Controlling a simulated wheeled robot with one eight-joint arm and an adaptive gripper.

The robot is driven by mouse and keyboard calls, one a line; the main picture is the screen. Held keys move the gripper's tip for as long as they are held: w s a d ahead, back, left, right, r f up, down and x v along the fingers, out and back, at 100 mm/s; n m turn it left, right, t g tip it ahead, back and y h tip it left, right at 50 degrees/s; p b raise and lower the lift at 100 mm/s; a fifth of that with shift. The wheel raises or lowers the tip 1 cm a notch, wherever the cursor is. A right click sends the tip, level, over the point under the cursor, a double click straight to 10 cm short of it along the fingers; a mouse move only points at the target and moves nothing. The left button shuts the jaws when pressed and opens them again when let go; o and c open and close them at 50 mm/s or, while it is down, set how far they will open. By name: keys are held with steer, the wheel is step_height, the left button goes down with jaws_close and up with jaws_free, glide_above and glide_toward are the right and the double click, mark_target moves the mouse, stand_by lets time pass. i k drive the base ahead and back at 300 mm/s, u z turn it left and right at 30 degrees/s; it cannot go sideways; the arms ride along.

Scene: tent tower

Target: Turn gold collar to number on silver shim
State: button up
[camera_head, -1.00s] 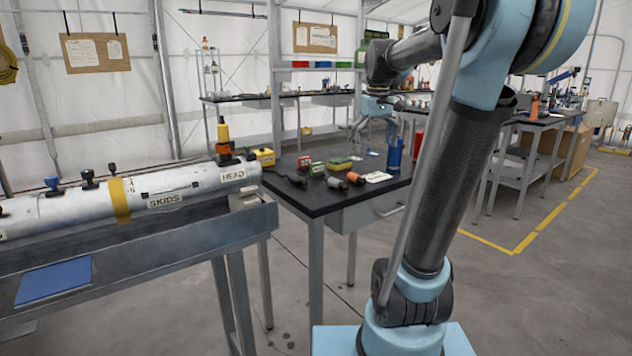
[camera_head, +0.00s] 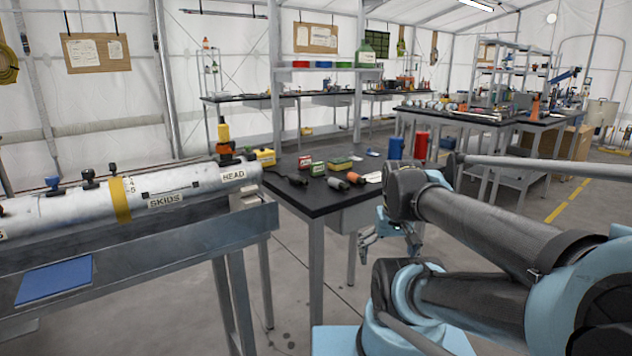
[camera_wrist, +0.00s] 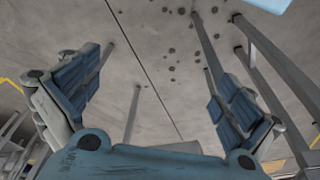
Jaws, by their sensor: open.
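The gold collar (camera_head: 120,199) is a yellow-gold band around a long silver tube (camera_head: 190,179) lying on a metal bench at the left. Small figures (camera_head: 132,186) beside the collar are partly readable as 4 and 5. I cannot pick out a silver shim for certain. My gripper (camera_head: 388,248) is open and empty, low, right of the dark table and far from the collar. In the wrist view my gripper (camera_wrist: 160,68) has its two padded fingers spread, with only floor and table legs between and beyond them.
The tube carries SKIDS (camera_head: 166,200) and HEAD (camera_head: 233,175) labels and dark knobs. A blue pad (camera_head: 54,281) lies on the bench (camera_head: 150,250). The dark table (camera_head: 310,197) holds small boxes and blue and red cylinders. Floor is open between bench and table.

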mark_target(116, 183)
steer(key=u, duration=1.95)
